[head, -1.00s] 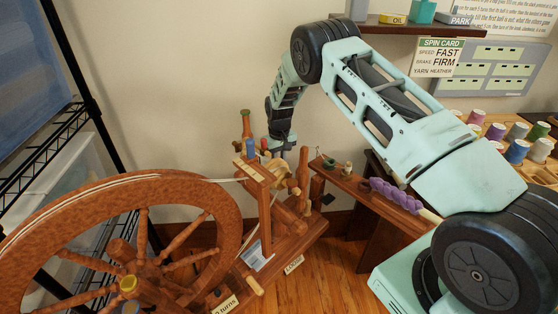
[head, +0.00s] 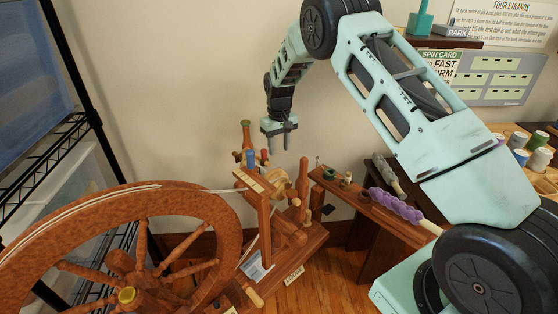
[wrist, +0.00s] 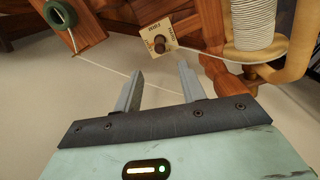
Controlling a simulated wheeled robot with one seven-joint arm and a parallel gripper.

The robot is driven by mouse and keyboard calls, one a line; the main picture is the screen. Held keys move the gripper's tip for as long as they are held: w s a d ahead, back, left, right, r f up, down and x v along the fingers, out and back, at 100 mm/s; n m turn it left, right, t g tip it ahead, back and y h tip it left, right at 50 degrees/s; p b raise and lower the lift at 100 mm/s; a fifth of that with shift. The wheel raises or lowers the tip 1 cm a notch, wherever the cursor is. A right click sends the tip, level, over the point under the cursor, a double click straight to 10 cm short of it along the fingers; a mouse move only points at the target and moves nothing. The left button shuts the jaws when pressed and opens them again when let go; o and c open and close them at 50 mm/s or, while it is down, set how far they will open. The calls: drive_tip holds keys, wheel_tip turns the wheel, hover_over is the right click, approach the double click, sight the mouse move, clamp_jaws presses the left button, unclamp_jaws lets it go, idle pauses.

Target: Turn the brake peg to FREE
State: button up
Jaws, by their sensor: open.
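The brake peg is a small round knob (wrist: 160,44) on a pale dial plate (wrist: 151,33) with lettering around it, at the top middle of the wrist view. The lettering is blurred and turned, so I cannot tell for sure which mark the peg points to. In the head view I cannot make out the peg. My gripper (wrist: 160,77) is open and empty, its two fingers pointing toward the dial and apart from it. In the head view my gripper (head: 278,147) hangs above the flyer end of the spinning wheel.
The big spinning wheel (head: 35,235) fills the lower left. A white-wound bobbin (wrist: 252,22) stands right of the dial, with yarn running past. A green ring (wrist: 61,14) is at the upper left.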

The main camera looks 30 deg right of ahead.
wheel_tip(320, 180, up, 7)
idle(0.3)
drive_tip(key=shift+f, duration=0.1)
